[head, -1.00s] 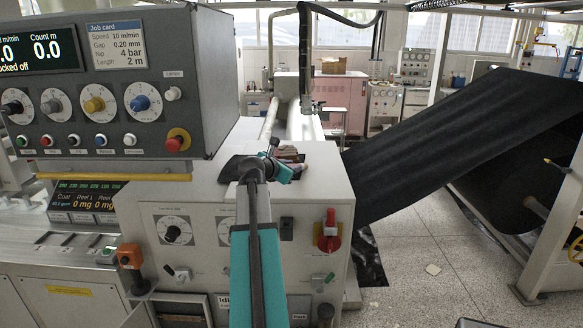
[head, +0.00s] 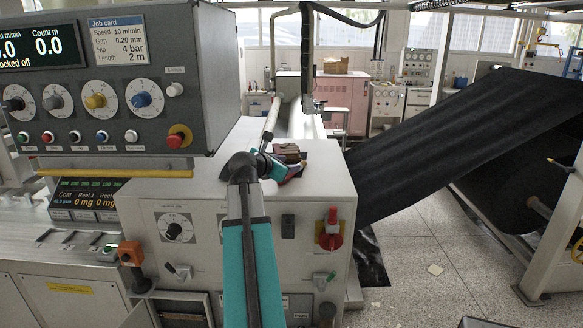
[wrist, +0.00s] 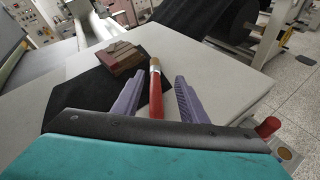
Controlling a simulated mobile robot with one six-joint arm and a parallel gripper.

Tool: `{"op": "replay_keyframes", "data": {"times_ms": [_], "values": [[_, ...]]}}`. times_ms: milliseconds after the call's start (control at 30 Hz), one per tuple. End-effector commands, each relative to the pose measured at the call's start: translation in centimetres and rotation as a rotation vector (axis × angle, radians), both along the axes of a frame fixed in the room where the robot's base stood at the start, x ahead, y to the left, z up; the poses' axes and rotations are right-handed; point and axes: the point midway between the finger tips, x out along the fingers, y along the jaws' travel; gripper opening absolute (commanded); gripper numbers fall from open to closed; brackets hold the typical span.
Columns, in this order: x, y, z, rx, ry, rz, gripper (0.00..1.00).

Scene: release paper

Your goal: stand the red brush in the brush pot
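The red brush (wrist: 157,98) lies on the pale cabinet top, its pale-tipped end pointing away from me in the wrist view. My gripper (wrist: 160,77) is open, with one purple finger on each side of the brush and a visible gap on both sides. The near end of the brush is hidden behind the dark edge of my gripper body. In the head view my gripper (head: 285,174) is low over the cabinet top, and its fingers are too small to make out. I cannot make out the brush pot in either view.
A stack of brown and dark red blocks (wrist: 119,58) sits just left of the brush on a black sheet (wrist: 88,92). The cabinet top (wrist: 225,75) is clear to the right. A control box (head: 110,80) overhangs on the left. A red switch (head: 331,228) juts from the cabinet front.

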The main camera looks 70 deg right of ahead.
Motion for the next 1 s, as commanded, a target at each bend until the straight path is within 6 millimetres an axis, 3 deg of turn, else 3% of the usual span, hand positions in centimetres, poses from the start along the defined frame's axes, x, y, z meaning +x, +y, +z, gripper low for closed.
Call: {"op": "replay_keyframes", "data": {"times_ms": [300,500,1000], "values": [[0.4,4.6,1.5,-0.001,-0.001,0.0,0.39],[0.6,6.3,2.2,0.0,-0.001,0.0,0.39],[0.7,6.8,2.6,0.0,-0.001,-0.001,0.39]]}}
